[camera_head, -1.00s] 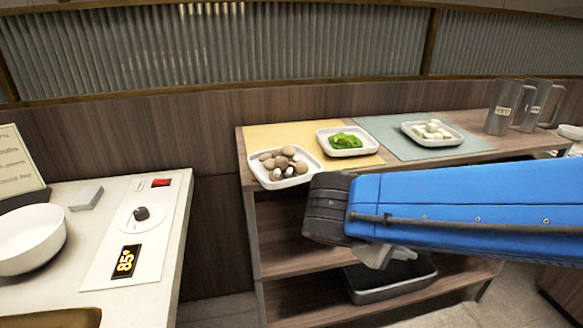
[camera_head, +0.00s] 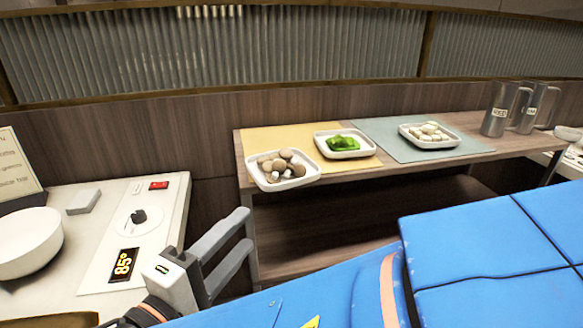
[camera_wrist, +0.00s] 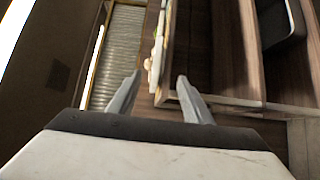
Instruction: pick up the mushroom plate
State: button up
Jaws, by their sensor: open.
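The mushroom plate (camera_head: 291,184) is a white square dish heaped with brown and pale mushrooms (camera_head: 279,163). It sits at the left front corner of the wooden shelf's top, partly on a yellow mat (camera_head: 262,142). My gripper (camera_head: 240,232) is open and empty, in front of and below the plate, at the shelf's left end. In the wrist view the two grey fingers of my gripper (camera_wrist: 159,82) stand apart. The plate's edge (camera_wrist: 155,62) and a bit of mushroom show sideways beyond them, touching neither finger.
A plate of green peppers (camera_head: 344,153) and a plate of white pieces (camera_head: 429,143) stand to the right on the shelf. Metal pitchers (camera_head: 500,110) stand at its far right. A white counter (camera_head: 172,213) with a bowl (camera_head: 27,243) lies left, across a narrow gap.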

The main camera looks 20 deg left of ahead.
aim_at(280, 190)
jog(key=w, duration=0.5)
jog(key=w+d, duration=0.1)
jog(key=w, duration=0.5)
jog(key=w+d, duration=0.1)
jog(key=w, duration=0.5)
jog(key=shift+d, duration=0.15)
jog(key=shift+s, duration=0.1)
jog(key=shift+c, duration=0.3)
jog(key=c, duration=1)
grip_shut()
